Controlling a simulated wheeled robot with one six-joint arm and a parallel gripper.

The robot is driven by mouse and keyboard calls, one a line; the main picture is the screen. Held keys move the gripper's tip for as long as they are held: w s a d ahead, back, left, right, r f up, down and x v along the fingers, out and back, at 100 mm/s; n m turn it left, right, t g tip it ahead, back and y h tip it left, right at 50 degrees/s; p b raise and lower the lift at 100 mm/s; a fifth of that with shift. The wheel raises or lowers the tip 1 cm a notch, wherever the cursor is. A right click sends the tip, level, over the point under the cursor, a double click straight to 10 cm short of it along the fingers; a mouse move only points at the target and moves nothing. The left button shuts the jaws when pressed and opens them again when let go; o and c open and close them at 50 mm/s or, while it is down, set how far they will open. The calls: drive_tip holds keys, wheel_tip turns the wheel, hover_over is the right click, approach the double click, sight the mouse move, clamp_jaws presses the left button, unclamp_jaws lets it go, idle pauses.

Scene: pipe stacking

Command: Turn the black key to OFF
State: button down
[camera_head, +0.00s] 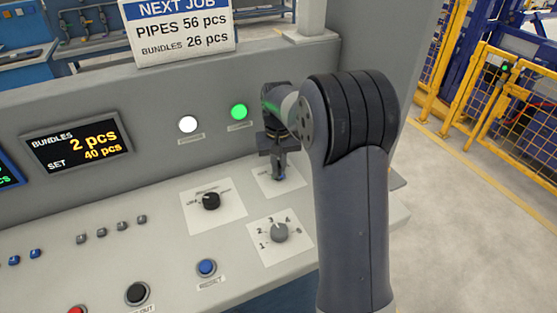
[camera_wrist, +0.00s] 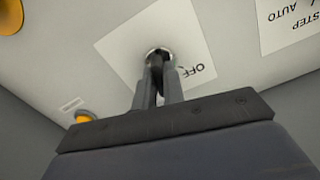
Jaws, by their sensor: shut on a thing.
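The black key (camera_wrist: 157,60) sits in a round silver lock on a white label plate (camera_wrist: 125,60) in the wrist view. The word OFF shows beside it, upside down. My gripper (camera_wrist: 158,75) is shut on the key, its two fingers on either side of it. The fingers hide most of the key, and I cannot tell its exact angle. In the head view my gripper (camera_head: 280,172) points down at the key's plate (camera_head: 268,181) at the right end of the sloped panel; the key itself is hidden there.
A black selector knob (camera_head: 211,201) stands left of the key, and a grey numbered knob (camera_head: 279,233) in front. A blue button (camera_head: 206,267) is nearer. A green lamp (camera_head: 239,112) and a white lamp (camera_head: 188,124) are on the upright panel behind.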

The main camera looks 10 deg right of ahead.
drive_tip(key=n+p, duration=0.1)
drive_tip(key=n, duration=0.4)
drive_tip(key=shift+r+n+p, duration=0.1)
drive_tip(key=shift+n+p, duration=0.2)
drive_tip(key=n+p, duration=0.1)
drive_tip(key=n, duration=0.4)
drive_tip(key=shift+n, duration=0.3)
drive_tip(key=c, duration=1.5)
unclamp_jaws()
wheel_tip(320, 180, up, 11)
drive_tip(key=shift+f, duration=0.25)
